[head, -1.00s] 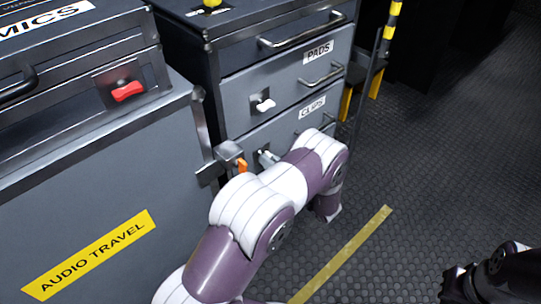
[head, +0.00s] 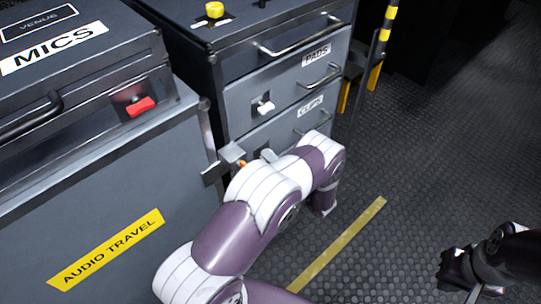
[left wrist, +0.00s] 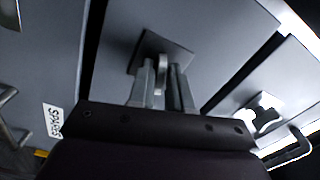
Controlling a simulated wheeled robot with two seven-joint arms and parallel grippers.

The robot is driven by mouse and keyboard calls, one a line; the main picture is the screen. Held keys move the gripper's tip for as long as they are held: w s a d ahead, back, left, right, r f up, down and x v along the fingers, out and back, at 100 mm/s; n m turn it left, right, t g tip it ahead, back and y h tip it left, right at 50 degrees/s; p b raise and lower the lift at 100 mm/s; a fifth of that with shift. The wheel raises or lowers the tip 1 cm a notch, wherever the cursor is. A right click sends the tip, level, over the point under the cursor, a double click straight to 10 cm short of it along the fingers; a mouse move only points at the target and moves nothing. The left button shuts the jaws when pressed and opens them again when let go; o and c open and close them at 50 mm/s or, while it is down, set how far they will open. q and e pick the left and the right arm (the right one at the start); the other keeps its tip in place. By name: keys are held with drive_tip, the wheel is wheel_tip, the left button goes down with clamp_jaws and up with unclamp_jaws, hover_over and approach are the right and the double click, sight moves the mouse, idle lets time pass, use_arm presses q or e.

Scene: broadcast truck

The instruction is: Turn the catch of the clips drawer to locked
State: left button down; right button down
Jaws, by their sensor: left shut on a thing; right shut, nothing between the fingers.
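The clips drawer (head: 262,137) is the grey drawer labelled CLIPS, below the PADS drawer, in the head view. My arm hides its lower part and most of its catch area. In the left wrist view, the clips drawer's catch (left wrist: 160,74) is a light grey lever on a dark square plate (left wrist: 172,50). My left gripper (left wrist: 162,92) is shut on this lever, one finger on each side. The catch's turned position is hard to read. My right gripper (head: 452,272) is shut and empty, low at the right of the head view, over the floor.
The PADS drawer has a white catch (head: 264,107) and a bar handle (head: 318,76). A grey AUDIO TRAVEL case (head: 90,215) with a red latch above stands at left. A striped post (head: 388,30) stands right of the drawers. The floor (head: 440,150) at right is clear.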

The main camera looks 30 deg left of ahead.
use_arm(q)
drive_tip(key=shift+m+p, duration=0.3)
drive_tip(key=shift+m, duration=1.2)
drive_tip(key=c, duration=1.2)
unclamp_jaws()
drive_tip(key=shift+c, duration=0.2)
drive_tip(key=p+v, duration=0.3)
drive_tip(key=v, duration=0.9)
drive_tip(key=shift+d, duration=0.35)
drive_tip(key=shift+s, duration=0.1)
